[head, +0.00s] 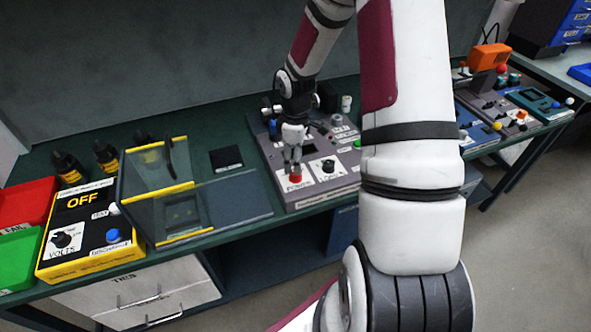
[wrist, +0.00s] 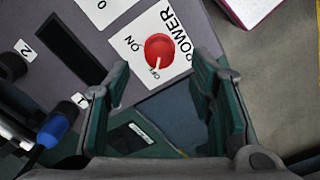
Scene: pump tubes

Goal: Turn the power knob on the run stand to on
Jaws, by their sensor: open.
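The run stand (head: 318,194) is a grey console on the green bench, partly hidden behind my arm. Its power knob (head: 296,179) is red and sits at the front left of the panel. In the wrist view the red power knob (wrist: 159,50) sits on a white plate marked POWER, ON and OFF. Its white pointer line is toward OFF. My gripper (head: 293,165) points down just above the knob. In the wrist view my gripper (wrist: 165,80) has its fingers spread apart, with nothing between them and the knob beyond their tips.
A second, black knob (head: 328,166) is right beside the power knob. A clear guard box with yellow edges (head: 155,185) and a yellow box reading OFF (head: 85,225) stand to the left. More devices (head: 510,110) stand on the bench at right. Bare floor lies in front.

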